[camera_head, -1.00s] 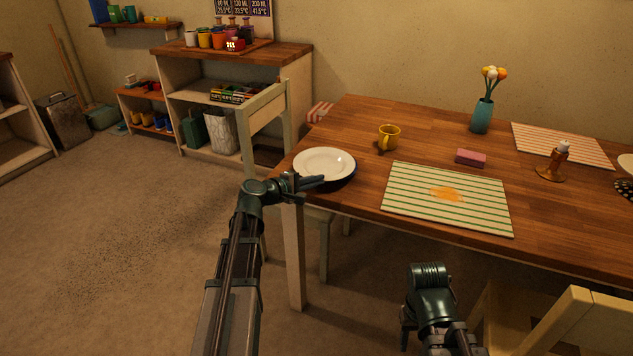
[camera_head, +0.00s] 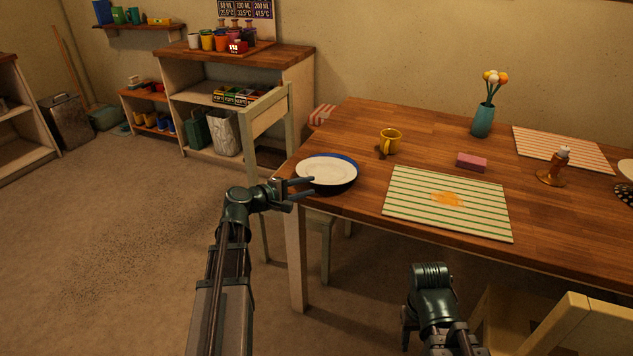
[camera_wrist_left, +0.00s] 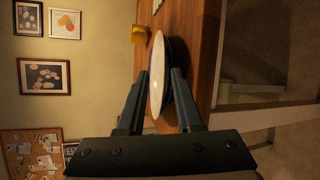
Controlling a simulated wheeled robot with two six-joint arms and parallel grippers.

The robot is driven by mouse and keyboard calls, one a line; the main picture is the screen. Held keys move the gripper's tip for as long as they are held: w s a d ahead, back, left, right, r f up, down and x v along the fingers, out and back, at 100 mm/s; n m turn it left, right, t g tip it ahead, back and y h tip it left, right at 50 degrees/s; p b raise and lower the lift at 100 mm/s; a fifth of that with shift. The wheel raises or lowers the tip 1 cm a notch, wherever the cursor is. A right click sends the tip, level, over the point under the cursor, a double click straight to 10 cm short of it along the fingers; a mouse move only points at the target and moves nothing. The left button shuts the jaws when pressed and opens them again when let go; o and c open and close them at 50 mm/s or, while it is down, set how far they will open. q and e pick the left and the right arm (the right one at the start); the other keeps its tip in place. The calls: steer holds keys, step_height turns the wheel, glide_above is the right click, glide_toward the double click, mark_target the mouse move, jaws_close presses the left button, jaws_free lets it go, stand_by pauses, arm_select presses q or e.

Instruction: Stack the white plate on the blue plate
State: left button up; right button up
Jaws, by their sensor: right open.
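The white plate (camera_head: 325,170) lies on the blue plate (camera_head: 350,161) at the table's left corner. Blue shows along the back and right rim, so the white plate sits slightly off centre toward the front left. My left gripper (camera_head: 308,188) is open at the plates' front left edge. In the left wrist view its two fingers (camera_wrist_left: 158,95) stand apart on either side of the white plate (camera_wrist_left: 156,75) and the blue plate's dark edge; contact cannot be told. My right gripper (camera_head: 406,328) is open and empty, low in front of the table, its fingers mostly hidden.
The wooden table (camera_head: 350,125) also holds a yellow mug (camera_head: 391,140), a striped placemat (camera_head: 410,200), a pink sponge (camera_head: 472,161), a teal vase (camera_head: 483,120) and a candle holder (camera_head: 551,177). A chair (camera_head: 262,115) stands beside the left edge, another (camera_head: 570,325) at the front right.

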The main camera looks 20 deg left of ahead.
arm_select(q)
steer(key=p+v, duration=0.1)
steer(key=v, duration=0.6)
steer(key=shift+s, duration=0.15)
steer(key=s+d+m+g+p, duration=0.3)
steer(key=d+m+g+p, duration=0.15)
steer(key=d, duration=0.55)
steer(key=s+d+m+g+p, duration=0.2)
steer(key=d+m+g+p, duration=0.25)
steer(key=d, duration=0.55)
steer(key=s+d+r+m+g+y+p, duration=0.1)
steer(key=s+d+m+g+y+p, duration=0.1)
steer(key=s+d+m+y+p, duration=0.2)
steer(key=s+d+r+m+g+y+p, duration=0.2)
steer(key=s+d+m+y+p, duration=0.2)
steer(key=s, duration=0.6)
steer(key=m+p, duration=0.2)
steer(key=p, duration=0.1)
steer(key=shift+d+r+m+g, duration=0.2)
steer(key=shift+m+g, duration=0.1)
